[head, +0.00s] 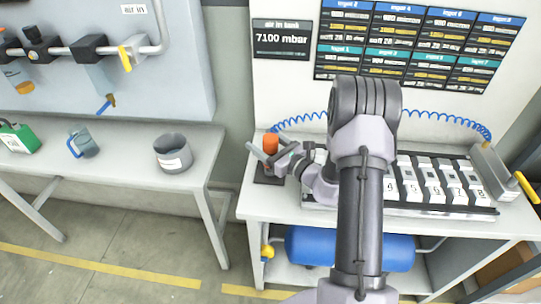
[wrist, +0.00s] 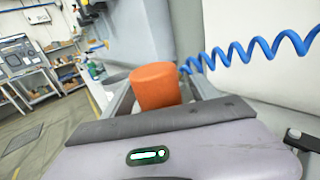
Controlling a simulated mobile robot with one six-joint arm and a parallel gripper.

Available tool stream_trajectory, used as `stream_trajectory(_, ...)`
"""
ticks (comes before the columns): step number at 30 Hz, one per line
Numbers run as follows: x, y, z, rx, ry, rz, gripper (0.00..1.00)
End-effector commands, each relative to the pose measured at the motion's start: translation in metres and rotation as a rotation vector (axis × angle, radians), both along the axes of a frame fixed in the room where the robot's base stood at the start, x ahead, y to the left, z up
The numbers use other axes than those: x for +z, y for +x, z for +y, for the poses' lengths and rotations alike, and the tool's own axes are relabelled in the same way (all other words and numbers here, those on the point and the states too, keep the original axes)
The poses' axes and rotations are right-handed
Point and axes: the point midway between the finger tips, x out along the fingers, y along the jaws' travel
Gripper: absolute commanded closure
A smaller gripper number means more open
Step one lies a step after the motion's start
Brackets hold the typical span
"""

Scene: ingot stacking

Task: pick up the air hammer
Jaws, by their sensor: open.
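The air hammer (head: 271,143) shows as an orange cylinder at the left end of the right-hand workbench, above a dark base, with a blue coiled hose near its top. It also shows in the wrist view (wrist: 156,88), just beyond the gripper body. My gripper (head: 267,158) is open, with its fingers reaching to either side of the air hammer just below the orange part. In the wrist view the fingers (wrist: 160,100) lie left and right of the orange cylinder. The lower part of the hammer is hidden, and I cannot tell whether either finger touches it.
A row of numbered ingot slots (head: 437,181) lies right of my arm. A yellow-handled device (head: 492,170) stands at the bench's right end. A blue tank (head: 300,246) is underneath. The left bench (head: 130,150) holds a grey pot (head: 173,154), a jug (head: 84,144) and a green canister (head: 20,138).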

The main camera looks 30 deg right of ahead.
Motion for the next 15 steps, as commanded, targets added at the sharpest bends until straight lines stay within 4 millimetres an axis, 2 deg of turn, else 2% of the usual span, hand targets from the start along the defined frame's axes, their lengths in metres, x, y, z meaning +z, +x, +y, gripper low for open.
stream_trajectory(2, 0.0002, -0.0002, 0.0000, 0.000, 0.000, 0.000, 0.36)
stream_trajectory(9, 0.0001, -0.0005, 0.0000, 0.001, 0.000, 0.000, 0.83)
stream_trajectory(12, 0.0000, -0.0005, 0.0000, 0.001, 0.000, 0.001, 1.00)
stream_trajectory(15, -0.0001, -0.0006, 0.0000, 0.001, 0.000, 0.001, 1.00)
